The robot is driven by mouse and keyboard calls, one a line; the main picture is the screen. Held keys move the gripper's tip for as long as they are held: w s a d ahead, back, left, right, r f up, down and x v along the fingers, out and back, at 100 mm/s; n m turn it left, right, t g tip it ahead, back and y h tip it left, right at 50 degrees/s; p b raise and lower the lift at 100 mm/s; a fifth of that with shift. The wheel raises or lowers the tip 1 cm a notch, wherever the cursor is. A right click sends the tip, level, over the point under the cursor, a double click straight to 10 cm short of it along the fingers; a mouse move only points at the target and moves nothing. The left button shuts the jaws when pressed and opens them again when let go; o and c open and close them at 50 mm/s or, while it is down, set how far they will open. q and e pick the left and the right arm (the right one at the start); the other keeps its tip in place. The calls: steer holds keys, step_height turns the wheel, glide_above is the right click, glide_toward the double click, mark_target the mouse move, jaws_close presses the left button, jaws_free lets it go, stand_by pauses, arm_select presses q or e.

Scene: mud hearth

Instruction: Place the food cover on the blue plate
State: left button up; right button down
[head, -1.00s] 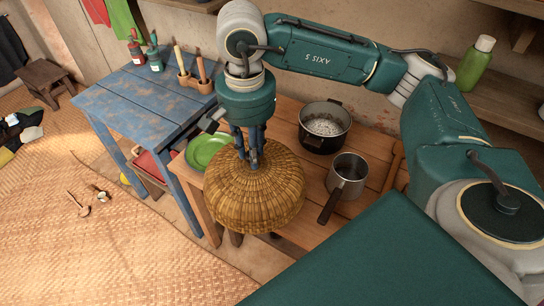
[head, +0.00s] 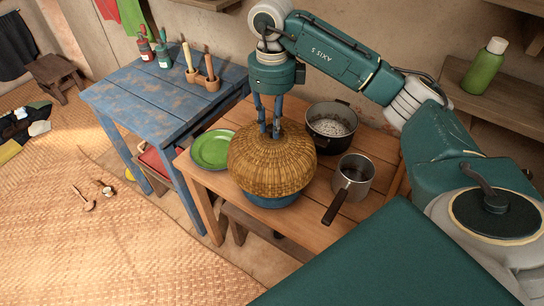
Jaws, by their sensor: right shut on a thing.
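The food cover (head: 272,165) is a round woven wicker dome. It is over the blue plate (head: 272,202), whose front rim shows below the cover's lower edge on the wooden table. The rest of the plate is hidden. The cover looks about level; I cannot tell whether it rests on the plate or is just above it. My right gripper (head: 269,130) points down at the top of the cover and is shut on it at its top. My left gripper is not in view.
A green plate (head: 211,149) lies left of the cover. A black pot (head: 331,126) stands behind right and a steel saucepan (head: 353,176) to the right, its handle toward the front. A blue table (head: 140,105) holds bottles and wooden-handled tools in holders.

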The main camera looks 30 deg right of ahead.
step_height(320, 180, down, 12)
steer(key=p, duration=0.2)
steer(key=shift+f+p, duration=0.2)
steer(key=shift+p, duration=0.1)
steer(key=shift+f, duration=0.1)
steer(key=shift+f+b, duration=0.3)
steer(key=shift+b, duration=0.05)
steer(key=c, duration=1.5)
jaws_free()
steer(key=shift+s, duration=0.1)
